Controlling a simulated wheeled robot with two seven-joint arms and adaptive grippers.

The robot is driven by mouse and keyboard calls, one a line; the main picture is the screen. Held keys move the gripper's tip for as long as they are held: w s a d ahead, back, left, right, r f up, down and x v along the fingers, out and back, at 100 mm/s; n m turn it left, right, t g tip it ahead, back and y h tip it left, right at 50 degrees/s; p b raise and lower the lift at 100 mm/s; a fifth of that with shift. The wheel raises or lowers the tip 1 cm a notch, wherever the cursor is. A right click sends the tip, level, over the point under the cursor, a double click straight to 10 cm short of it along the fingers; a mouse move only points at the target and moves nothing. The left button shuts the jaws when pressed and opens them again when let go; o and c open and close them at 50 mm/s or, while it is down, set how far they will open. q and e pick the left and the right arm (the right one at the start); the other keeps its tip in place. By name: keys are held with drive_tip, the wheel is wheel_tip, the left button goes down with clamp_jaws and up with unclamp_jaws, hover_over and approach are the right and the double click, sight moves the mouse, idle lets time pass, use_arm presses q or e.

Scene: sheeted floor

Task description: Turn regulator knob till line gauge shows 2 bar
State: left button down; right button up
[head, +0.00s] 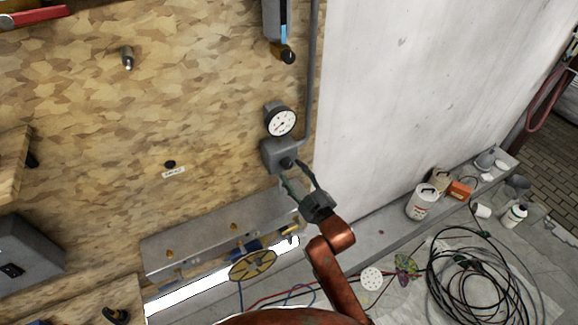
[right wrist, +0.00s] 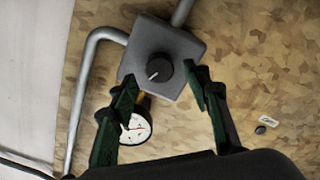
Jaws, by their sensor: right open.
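The regulator is a grey box on the chipboard wall, seen in the head view (head: 271,157) and in the right wrist view (right wrist: 178,50). Its black knob (right wrist: 159,70) has a pale pointer line. The round white line gauge (head: 280,121) sits directly above the box; in the right wrist view the gauge (right wrist: 135,129) shows partly behind a finger. Its needle is visible but the reading is too small to tell. My right gripper (head: 298,171) is open in front of the box. In the right wrist view its green fingers (right wrist: 163,92) stand either side of the knob, apart from it. My left gripper is out of view.
A grey pipe (head: 312,80) runs up beside the gauge. A metal rail (head: 215,240) with brass fittings and a yellow handwheel (head: 253,265) lies below. A black knob with a label (head: 173,172) is left.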

sight(288, 167)
drive_tip(key=shift+x, duration=1.65)
drive_tip(key=c, duration=1.2)
